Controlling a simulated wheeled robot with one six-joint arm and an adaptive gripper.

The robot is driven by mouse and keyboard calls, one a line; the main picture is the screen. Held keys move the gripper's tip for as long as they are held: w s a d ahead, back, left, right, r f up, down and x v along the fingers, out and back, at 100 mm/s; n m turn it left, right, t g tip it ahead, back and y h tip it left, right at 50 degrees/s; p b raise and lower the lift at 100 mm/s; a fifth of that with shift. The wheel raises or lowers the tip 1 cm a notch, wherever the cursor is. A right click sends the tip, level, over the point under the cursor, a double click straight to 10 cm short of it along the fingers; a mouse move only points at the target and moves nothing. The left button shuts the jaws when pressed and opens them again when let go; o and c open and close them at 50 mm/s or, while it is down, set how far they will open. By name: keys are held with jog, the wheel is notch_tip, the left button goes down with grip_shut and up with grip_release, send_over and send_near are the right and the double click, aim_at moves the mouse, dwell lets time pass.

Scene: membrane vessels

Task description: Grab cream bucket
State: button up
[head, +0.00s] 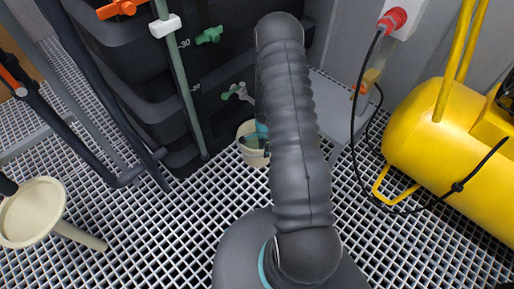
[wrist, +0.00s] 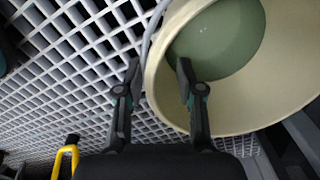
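The cream bucket (head: 246,158) stands on the grating beside the dark tank, partly hidden behind my arm in the head view. In the wrist view the bucket (wrist: 225,115) fills the upper right, with a round rim and a grey-green surface inside. My gripper (wrist: 159,68) is open, its fingers apart on either side of the near-left part of the rim. The left finger is outside the bucket over the grating, and the right finger overlaps the bucket's inside. I cannot tell whether either finger touches the wall. In the head view my gripper is mostly hidden behind my arm.
A dark tank (head: 130,75) with valves and a green pipe (head: 181,85) stands behind the bucket. A yellow compressor (head: 440,145) is at the right, with a black cable (head: 357,130). A cream dish-shaped piece (head: 32,212) is at the left. The white grating (head: 150,230) at front left is clear.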

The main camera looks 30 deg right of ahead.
jog(key=shift+w+f, duration=0.1)
jog(key=shift+f, duration=1.6)
grip_shut()
